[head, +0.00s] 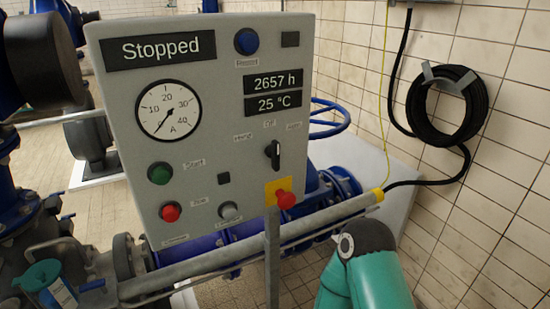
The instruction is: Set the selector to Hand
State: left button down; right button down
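The selector (272,154) is a black knob on the right half of a grey control panel (225,100). Small labels sit around it: one on the left that seems to read Hand (243,136), one above that seems to read Off (269,124), and one on the right that is too small to read surely. The knob stands about upright, roughly toward the top label; its exact pointing is hard to tell. The display (161,49) reads "Stopped". Neither gripper shows. A teal arm link of mine shows at the bottom right, below the panel and apart from it.
Below the selector is a red mushroom button (286,200) on a yellow plate. Green (160,173), red (170,212) and blue (247,41) buttons share the panel. A grey pipe rail (330,214) crosses in front of blue pipework. A black cable coil (447,106) hangs on the right wall.

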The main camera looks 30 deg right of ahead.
aim_at(273, 151)
jog(key=u, duration=1.65)
jog(key=i, duration=0.1)
jog(key=z, duration=2.75)
jog(key=k, duration=0.8)
jog(key=u, duration=1.1)
jog(key=i, duration=0.5)
jog(key=z, duration=0.1)
